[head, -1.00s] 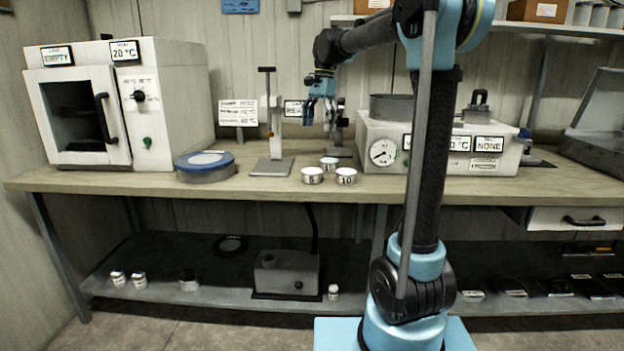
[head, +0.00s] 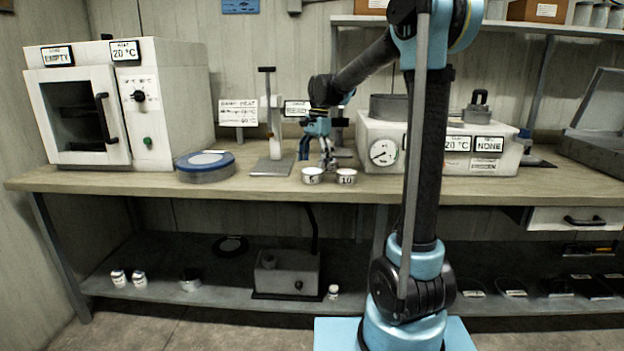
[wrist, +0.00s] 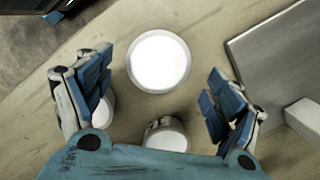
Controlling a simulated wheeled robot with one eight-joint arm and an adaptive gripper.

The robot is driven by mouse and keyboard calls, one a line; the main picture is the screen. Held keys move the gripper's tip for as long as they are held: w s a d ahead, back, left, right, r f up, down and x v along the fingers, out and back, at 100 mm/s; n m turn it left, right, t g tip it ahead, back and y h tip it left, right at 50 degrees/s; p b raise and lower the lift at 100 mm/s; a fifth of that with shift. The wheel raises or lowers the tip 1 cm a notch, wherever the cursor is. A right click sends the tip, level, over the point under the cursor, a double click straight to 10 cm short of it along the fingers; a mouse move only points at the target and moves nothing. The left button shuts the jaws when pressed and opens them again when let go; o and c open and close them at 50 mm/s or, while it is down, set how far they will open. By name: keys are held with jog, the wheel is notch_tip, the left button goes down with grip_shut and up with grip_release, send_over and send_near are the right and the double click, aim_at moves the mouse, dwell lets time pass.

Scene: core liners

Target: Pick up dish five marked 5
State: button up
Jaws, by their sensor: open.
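Dish five (head: 312,175), a small white dish with a dark 5 on its side, stands upright near the bench's front in the head view. By layout, it appears as the bright round top (wrist: 158,62) in the wrist view. My gripper (head: 325,161) is open and empty above and behind the dishes. In the wrist view my gripper (wrist: 155,88) has its fingers spread, with dish five beyond the fingertips, between their lines. Dish 10 (head: 346,176) stands just right of it; in the wrist view the left finger partly covers dish 10 (wrist: 104,112).
A third dish (wrist: 166,136) stands behind these two, hidden by my gripper in the head view. A stand with a metal base (head: 270,167) is close on the left. A blue-rimmed round item (head: 205,173) lies farther left. A white gauge unit (head: 372,130) stands right.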

aim_at(312, 170)
jog(key=shift+s+a+f, duration=0.15)
jog(key=shift+f, duration=1)
jog(key=shift+s+a+f, duration=0.15)
jog(key=shift+f, duration=1)
jog(key=shift+c, duration=0.4)
jog(key=c, duration=1.2)
